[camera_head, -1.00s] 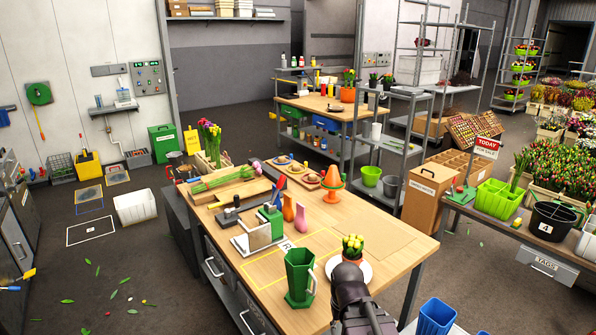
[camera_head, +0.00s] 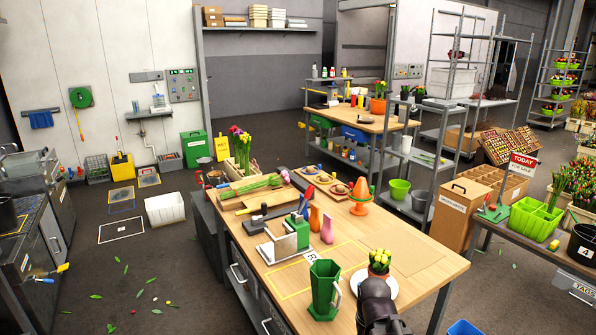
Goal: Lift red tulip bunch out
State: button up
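A wooden crate (camera_head: 240,174) stands at the far left end of the workbench. Upright tulips (camera_head: 240,142) with purple, pink and yellow heads stick out of it. They are small and overlap, and I cannot make out a separate red bunch among them. Another green-stemmed bunch (camera_head: 246,187) lies on a wooden board beside the crate, with a pinkish head at its right end. My dark arm shows at the bottom edge, in front of the potted yellow tulips. My gripper's fingers are not seen, and the arm is well away from the crate.
On the workbench (camera_head: 420,250) stand a green jug (camera_head: 324,290), a potted yellow tulip plant (camera_head: 379,262) on a white plate, two small vases, an orange cone (camera_head: 361,197) and a green-and-white device (camera_head: 288,240). The bench's right part is bare.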

aim_at(233, 129)
jog(key=k, duration=0.65)
jog(key=u, duration=0.4)
jog(key=i, duration=0.9)
jog(key=u, duration=0.65)
jog(key=i, duration=0.75)
jog(key=u, duration=0.6)
jog(key=i, duration=1.65)
jog(key=u, duration=0.15)
